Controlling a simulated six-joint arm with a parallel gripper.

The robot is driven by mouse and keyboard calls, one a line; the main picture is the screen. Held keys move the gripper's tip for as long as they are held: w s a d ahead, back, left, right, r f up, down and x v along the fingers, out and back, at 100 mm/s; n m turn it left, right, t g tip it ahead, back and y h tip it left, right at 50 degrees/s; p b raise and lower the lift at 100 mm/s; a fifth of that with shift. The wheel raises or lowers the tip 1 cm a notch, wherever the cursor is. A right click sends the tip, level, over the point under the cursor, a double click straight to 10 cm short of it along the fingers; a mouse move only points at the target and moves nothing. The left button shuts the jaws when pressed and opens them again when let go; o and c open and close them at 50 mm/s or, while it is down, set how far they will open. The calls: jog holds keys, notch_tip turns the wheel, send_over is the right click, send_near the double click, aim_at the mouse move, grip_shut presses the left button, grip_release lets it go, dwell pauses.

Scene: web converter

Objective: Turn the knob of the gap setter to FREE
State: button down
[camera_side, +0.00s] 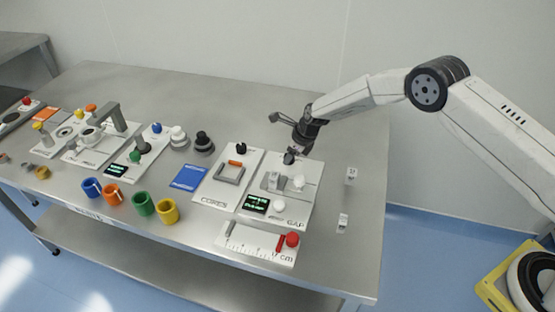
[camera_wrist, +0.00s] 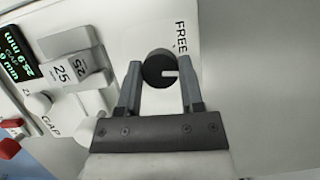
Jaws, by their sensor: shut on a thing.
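The gap setter (camera_side: 254,213) is a white panel lettered GAP near the right end of the bench. It has a green-lit display, a grey block marked 25 (camera_wrist: 70,72) and white knobs. In the side view my gripper (camera_side: 290,155) is at the panel's far end and hides most of the knob.
The CORES panel (camera_side: 212,200) with a grey handle stands just left. A ruler plate (camera_side: 250,246) with a red knob lies in front. Small white blocks (camera_side: 351,175) stand to the right. Coloured cups (camera_side: 143,204) line the front left. The back of the bench is clear.

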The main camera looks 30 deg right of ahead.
jog(key=shift+n, duration=0.3)
jog(key=n, duration=0.2)
jog(key=n+g+y, duration=0.1)
jog(key=n, duration=0.1)
jog(key=shift+w+g, duration=0.1)
jog(key=shift+g, duration=0.2)
jog(key=n+g, duration=0.1)
jog(key=n, duration=0.4)
jog(key=shift+g, duration=0.4)
jog(key=shift+c, duration=1.1)
grip_release()
jog(key=shift+d+r, duration=0.1)
jog(key=v, duration=0.7)
jog(key=shift+d+r, duration=0.25)
